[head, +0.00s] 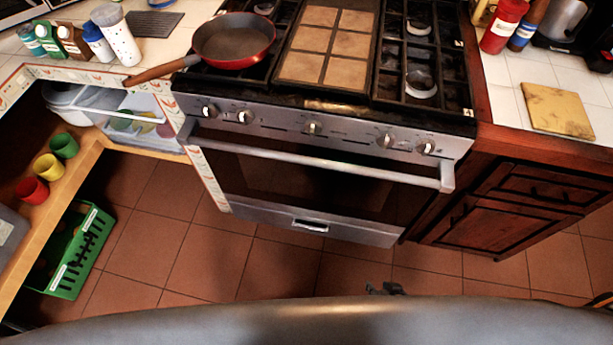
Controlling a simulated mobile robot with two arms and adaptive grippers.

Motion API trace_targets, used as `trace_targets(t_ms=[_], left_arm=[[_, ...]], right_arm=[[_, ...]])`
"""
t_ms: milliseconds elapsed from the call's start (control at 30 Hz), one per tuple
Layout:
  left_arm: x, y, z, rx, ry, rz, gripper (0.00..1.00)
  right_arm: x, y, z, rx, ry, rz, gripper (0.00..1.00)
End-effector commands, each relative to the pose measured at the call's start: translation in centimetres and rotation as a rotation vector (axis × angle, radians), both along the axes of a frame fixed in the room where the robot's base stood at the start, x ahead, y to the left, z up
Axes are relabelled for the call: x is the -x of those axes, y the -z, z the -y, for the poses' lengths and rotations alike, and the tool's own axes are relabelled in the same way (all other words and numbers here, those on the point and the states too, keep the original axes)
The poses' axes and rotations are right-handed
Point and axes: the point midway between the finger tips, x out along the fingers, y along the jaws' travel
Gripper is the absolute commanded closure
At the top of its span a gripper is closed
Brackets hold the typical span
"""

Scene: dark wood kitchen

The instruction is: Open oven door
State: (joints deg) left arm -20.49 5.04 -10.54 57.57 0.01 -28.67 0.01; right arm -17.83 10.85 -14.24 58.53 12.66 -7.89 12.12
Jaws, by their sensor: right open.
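The oven (313,127) stands in the middle, a steel range with a row of knobs along its front. Its oven door (300,183) has a dark window and looks closed. A long silver door handle (320,157) runs across the top of the door. My right gripper (386,288) shows only as a small dark shape above the edge of my own body, low in the picture. It is open, in front of and apart from the oven door and handle. Most of it is hidden. My left gripper is not in view.
A red pan (235,42) sits on the stove, its wooden handle sticking out left. Dark wood cabinets (480,215) stand right of the oven. A shelf with cups (48,167) and a green crate (72,250) are at left. The tiled floor (275,268) before the oven is clear.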

Motion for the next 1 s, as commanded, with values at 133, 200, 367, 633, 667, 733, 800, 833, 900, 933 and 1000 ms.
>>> trace_targets(t_ms=[133,200,367,633,667,733,800,833,900,933,1000], left_arm=[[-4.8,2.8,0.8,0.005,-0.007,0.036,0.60],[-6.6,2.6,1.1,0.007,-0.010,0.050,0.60],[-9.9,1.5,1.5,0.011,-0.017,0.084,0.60],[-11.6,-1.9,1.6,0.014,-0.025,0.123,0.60],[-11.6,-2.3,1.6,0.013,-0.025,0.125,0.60],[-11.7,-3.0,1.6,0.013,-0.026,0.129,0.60],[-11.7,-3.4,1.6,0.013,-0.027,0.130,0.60],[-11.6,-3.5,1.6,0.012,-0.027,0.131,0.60],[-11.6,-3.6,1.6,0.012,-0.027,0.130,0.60],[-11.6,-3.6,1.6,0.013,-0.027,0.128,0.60],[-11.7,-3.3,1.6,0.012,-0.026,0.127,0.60]], right_arm=[[-9.6,-2.0,-2.1,-0.225,0.126,0.253,0.56],[-12.9,-4.7,-3.5,-0.356,0.171,0.352,0.56],[-17.3,-12.3,-7.4,-0.702,0.230,0.528,0.56],[-16.6,-23.9,-12.3,-1.226,0.230,0.608,0.56],[-16.3,-24.8,-12.6,-1.261,0.228,0.607,0.56],[-15.8,-26.3,-13.0,-1.322,0.223,0.602,0.56],[-15.6,-27.2,-13.3,-1.357,0.222,0.598,0.56],[-15.6,-27.5,-13.4,-1.364,0.221,0.598,0.56],[-16.0,-27.9,-13.6,-1.371,0.221,0.599,0.56],[-16.3,-28.0,-13.8,-1.373,0.222,0.600,0.56],[-17.2,-28.2,-14.2,-1.371,0.223,0.601,0.56]])
